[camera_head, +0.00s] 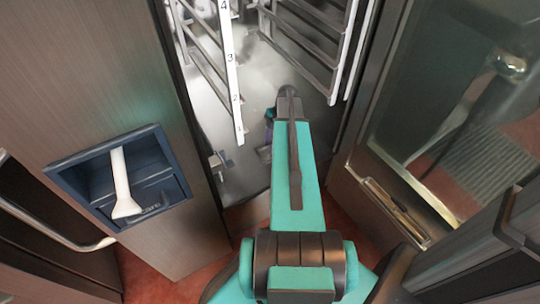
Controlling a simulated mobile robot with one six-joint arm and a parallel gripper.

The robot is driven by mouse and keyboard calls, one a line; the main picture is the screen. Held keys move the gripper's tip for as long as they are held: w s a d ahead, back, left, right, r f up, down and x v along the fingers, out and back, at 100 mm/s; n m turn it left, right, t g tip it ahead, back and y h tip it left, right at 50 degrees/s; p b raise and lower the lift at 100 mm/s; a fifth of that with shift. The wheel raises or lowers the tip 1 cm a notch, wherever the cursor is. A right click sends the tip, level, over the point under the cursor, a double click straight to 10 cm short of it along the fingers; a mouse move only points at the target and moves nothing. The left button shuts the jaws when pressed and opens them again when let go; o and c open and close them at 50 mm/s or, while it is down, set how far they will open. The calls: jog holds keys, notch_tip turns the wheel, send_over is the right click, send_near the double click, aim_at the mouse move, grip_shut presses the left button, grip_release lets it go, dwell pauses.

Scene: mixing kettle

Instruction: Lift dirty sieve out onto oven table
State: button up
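My teal and dark arm (300,165) reaches forward from the bottom of the view into an open oven chamber (265,75). Its far end is mostly hidden behind the arm link. Small teal and dark parts of my wrist show just left of the link. A small grey and bluish piece (221,162) shows further left, low at the chamber's opening; I cannot tell whether it belongs to my gripper. My gripper's fingers cannot be made out clearly. I cannot make out a sieve or an oven table.
A rack with numbered rails (232,75) stands at the chamber's left side, and more rails (315,45) at its right. An open glass door (450,110) stands at the right. At the left, a brown panel (90,60) has a blue recess (75,180) with a white handle (121,180).

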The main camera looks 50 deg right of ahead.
grip_shut()
jog(key=shift+r+p, duration=0.3)
jog(key=shift+r, duration=0.05)
jog(key=shift+r, duration=0.1)
jog(key=shift+s+r+p, duration=0.1)
jog(key=shift+r+p, duration=1.55)
jog(key=shift+r, duration=0.9)
